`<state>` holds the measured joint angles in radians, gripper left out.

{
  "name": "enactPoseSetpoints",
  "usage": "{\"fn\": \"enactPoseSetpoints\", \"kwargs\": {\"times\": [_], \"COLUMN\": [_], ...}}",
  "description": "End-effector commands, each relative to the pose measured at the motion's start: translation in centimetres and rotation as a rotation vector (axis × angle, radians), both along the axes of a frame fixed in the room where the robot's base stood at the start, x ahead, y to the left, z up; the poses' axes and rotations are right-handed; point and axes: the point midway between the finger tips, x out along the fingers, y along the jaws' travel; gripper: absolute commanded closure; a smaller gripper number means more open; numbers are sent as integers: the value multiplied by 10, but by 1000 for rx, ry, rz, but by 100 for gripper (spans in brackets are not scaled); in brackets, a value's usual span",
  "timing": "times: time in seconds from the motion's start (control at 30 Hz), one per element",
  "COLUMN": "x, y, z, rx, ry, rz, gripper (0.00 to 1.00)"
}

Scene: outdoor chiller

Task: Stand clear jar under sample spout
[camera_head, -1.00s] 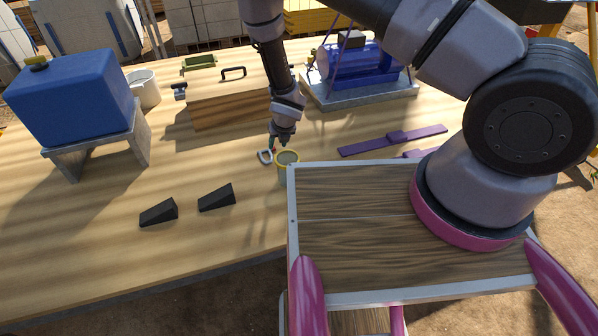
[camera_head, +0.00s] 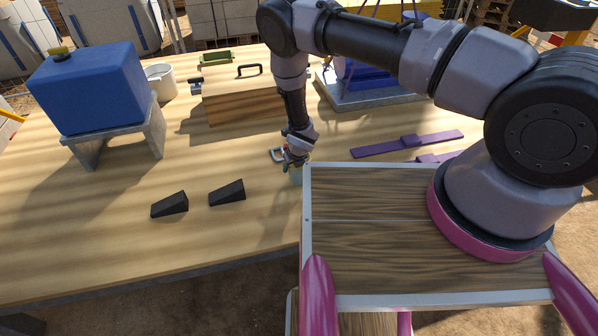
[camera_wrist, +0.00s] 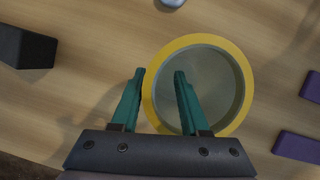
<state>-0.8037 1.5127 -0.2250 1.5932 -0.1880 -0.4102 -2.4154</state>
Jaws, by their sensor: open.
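The clear jar with a yellow rim (camera_wrist: 243,62) stands on the wooden table and is seen from above in the wrist view. In the head view the jar (camera_head: 297,177) is mostly hidden by my gripper and my deck edge. My gripper (camera_wrist: 160,75) is open, with teal fingers. In the wrist view its left finger is just outside the rim's left side and its right finger overlaps the mouth; I cannot tell their height. A small dark fitting (camera_head: 196,87) juts from the left of the wooden box (camera_head: 243,104); I cannot tell whether it is the spout.
A blue tank (camera_head: 92,90) stands on a grey stand at left, with a white bucket (camera_head: 161,82) behind. Two black wedges (camera_head: 170,204) lie left of the jar. Purple bars (camera_head: 405,145) and a blue machine (camera_head: 358,78) are to the right. The table's front left is clear.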

Motion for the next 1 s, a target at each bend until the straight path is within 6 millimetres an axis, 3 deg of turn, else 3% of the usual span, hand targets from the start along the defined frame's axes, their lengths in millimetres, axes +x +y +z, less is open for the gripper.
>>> {"fn": "enactPoseSetpoints", "kwargs": {"times": [0.33, 0.37, 0.47, 0.83, 1.0], "x": [3, 3, 3, 4, 4], "y": [2, 2, 2, 3, 4], "z": [-10, -10, -10, -8, 14], "rx": [-1, -1, -1, -1, 1], "ry": [0, 0, 0, -2, -3], "rz": [0, 0, 0, 1, 1], "gripper": [55, 63, 100, 100, 100]}}
